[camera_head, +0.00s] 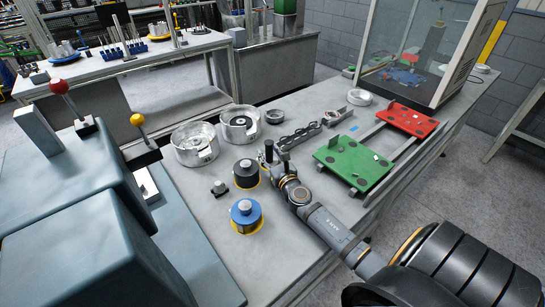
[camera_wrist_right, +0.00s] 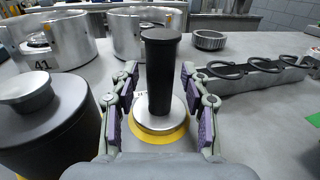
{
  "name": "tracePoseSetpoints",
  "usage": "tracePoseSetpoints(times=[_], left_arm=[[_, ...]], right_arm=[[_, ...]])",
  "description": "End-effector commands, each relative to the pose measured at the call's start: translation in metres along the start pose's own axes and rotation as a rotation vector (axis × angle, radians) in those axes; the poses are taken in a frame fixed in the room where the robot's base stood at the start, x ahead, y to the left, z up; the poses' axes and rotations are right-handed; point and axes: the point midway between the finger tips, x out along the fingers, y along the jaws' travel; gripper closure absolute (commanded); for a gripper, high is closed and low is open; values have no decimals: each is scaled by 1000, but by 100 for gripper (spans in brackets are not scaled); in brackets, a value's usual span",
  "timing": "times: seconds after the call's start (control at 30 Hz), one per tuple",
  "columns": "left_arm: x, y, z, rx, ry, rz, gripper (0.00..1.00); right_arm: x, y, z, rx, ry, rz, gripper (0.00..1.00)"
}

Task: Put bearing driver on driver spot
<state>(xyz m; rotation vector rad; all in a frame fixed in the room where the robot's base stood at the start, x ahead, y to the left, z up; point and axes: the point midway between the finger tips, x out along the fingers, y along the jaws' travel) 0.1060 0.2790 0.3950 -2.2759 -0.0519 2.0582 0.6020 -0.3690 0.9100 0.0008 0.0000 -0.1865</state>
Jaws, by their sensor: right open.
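The bearing driver (camera_wrist_right: 160,75) is a black upright cylinder on a round metal foot. It stands between the fingers of my right gripper (camera_wrist_right: 159,95) in the right wrist view, with a gap on each side. A yellow driver spot (camera_wrist_right: 178,144) shows around and under the foot. In the head view the driver (camera_head: 268,149) is small and partly hidden by my right gripper (camera_head: 272,163), which is open. My left gripper is not in view.
A black cylinder (camera_head: 246,172) stands close to the left of my right gripper, and a blue one (camera_head: 246,211) is nearer. Silver housings (camera_head: 194,149) stand behind. A dark rack (camera_head: 300,135), a green pallet (camera_head: 350,168) and a red pallet (camera_head: 405,120) are to the right.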

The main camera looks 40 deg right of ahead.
Motion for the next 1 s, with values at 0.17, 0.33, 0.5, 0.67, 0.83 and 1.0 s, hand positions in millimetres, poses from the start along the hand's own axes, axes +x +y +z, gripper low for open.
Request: tracePoseSetpoints(times=[0.17,0.33,0.5,0.67,0.83,1.0], left_arm=[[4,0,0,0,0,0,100],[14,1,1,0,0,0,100],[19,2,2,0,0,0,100],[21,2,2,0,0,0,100],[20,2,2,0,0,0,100],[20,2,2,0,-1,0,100]], right_arm=[[-31,0,-2,-2,3,3,53],[-75,1,-3,-3,3,4,53],[-106,0,-1,-3,3,2,53],[-119,0,1,-1,0,1,53],[-120,0,1,-1,-1,0,53],[-120,0,1,0,-1,0,53]])
